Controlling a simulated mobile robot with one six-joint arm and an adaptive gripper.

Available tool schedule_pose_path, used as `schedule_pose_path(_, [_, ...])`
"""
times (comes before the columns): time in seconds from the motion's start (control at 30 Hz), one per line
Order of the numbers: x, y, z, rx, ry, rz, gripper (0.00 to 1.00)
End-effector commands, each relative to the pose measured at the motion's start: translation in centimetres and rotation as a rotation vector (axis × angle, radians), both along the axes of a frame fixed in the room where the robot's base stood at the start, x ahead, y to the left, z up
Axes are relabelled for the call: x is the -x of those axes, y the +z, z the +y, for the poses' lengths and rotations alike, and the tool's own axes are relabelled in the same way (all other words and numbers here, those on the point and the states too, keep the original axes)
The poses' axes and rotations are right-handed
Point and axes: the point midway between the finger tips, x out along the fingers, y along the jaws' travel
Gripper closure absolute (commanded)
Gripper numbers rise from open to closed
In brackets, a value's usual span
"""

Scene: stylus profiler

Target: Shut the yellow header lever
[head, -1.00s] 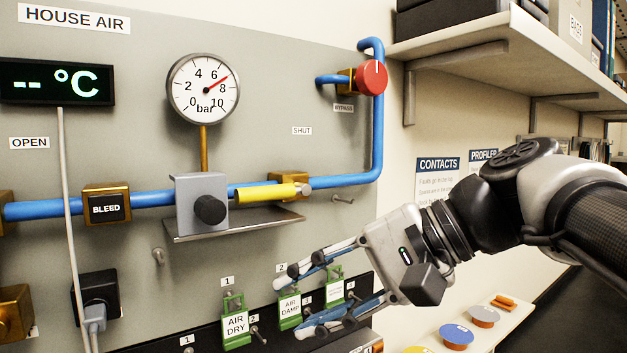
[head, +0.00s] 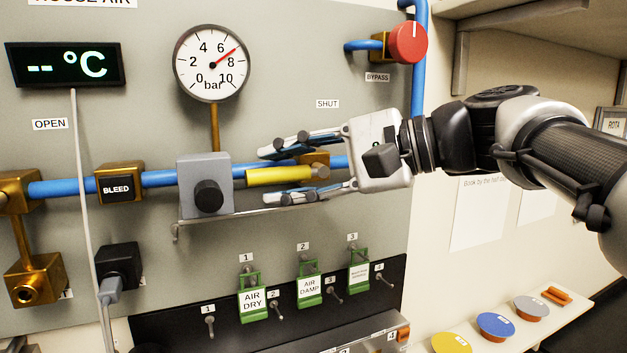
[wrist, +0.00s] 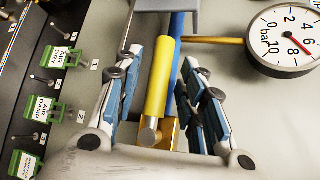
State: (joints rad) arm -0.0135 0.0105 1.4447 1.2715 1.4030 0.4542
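The yellow header lever (head: 279,175) lies horizontally along the blue pipe, between the grey box with the black knob (head: 205,184) and a brass valve body (head: 316,158). My gripper (head: 268,175) is open, with one finger above the lever and the other below it. In the wrist view the lever (wrist: 160,78) runs lengthwise between the open fingers (wrist: 157,85), with a gap visible on both sides. The fingers appear apart from the lever. Part of the brass valve and pipe is hidden behind my gripper.
A thin metal shelf (head: 245,214) runs just below the lever. A pressure gauge (head: 213,64) hangs above left and a red bypass knob (head: 408,43) above right. Green tags (head: 252,299) hang on pegs below. A white SHUT label (head: 327,104) is above the lever.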

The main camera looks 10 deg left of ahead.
Motion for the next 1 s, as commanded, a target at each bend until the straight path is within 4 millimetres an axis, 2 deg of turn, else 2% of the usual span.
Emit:
schedule_pose_path(0.1, [-0.4,-0.7,2.3,0.001,0.004,0.001,0.63])
schedule_pose_path(0.33, [-0.9,-1.4,4.9,0.002,0.001,0.001,0.63])
schedule_pose_path(0.7, [-1.1,-1.6,5.4,0.001,-0.001,0.0,0.63])
schedule_pose_path(1.0, [-1.1,-1.6,5.4,0.001,-0.001,0.0,0.82])
